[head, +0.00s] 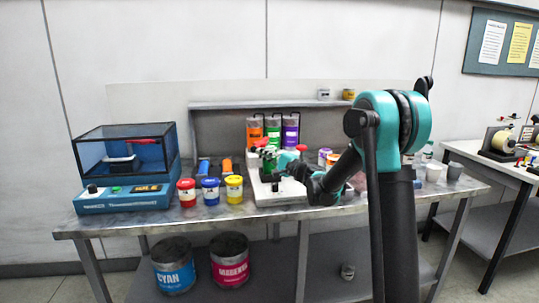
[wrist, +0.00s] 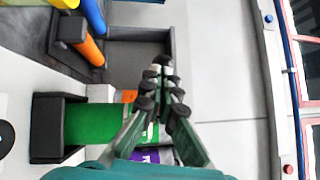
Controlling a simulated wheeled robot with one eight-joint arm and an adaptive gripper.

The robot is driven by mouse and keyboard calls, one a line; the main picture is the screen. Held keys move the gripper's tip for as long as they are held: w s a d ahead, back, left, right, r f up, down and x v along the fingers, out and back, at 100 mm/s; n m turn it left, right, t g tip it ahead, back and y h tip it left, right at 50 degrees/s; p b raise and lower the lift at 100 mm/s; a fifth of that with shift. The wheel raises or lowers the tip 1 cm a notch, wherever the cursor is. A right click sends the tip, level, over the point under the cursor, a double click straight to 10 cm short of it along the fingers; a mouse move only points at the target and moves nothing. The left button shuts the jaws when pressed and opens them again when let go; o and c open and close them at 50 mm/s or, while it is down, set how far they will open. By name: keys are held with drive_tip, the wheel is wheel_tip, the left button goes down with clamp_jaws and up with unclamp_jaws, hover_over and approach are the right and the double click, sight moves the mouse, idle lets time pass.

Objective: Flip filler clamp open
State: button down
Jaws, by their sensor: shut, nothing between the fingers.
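A filler-like unit with a white base (head: 262,190) stands mid-bench in the head view, holding a green cylinder (head: 269,163) near red knobs. I cannot make out the clamp for certain. In the wrist view the green cylinder (wrist: 90,123) shows sideways with a black block (wrist: 45,128) at its left end. My gripper (wrist: 162,85) has its fingertips together and empty, to the right of the green cylinder's end. Its fingers hide part of the canisters behind. In the head view my gripper (head: 284,160) is beside the green cylinder, small and partly hidden by my arm.
Orange (head: 254,131), green and purple (head: 291,130) canisters stand behind the unit. Red (head: 186,192), blue (head: 210,190) and yellow (head: 234,188) pots stand to its left. A blue glass-topped machine (head: 124,170) fills the bench's left end. Cups (head: 434,173) are at the right.

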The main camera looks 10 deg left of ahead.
drive_tip(key=w+a+t, duration=0.1)
drive_tip(key=w+a, duration=0.1)
drive_tip(key=a, duration=0.4)
drive_tip(key=w+a+m+t+h, duration=0.1)
drive_tip(key=w+a, duration=0.2)
drive_tip(key=a, duration=0.4)
drive_tip(key=shift+w+a+h, duration=0.3)
drive_tip(key=shift+d+m, duration=0.1)
drive_tip(key=shift+m, duration=0.2)
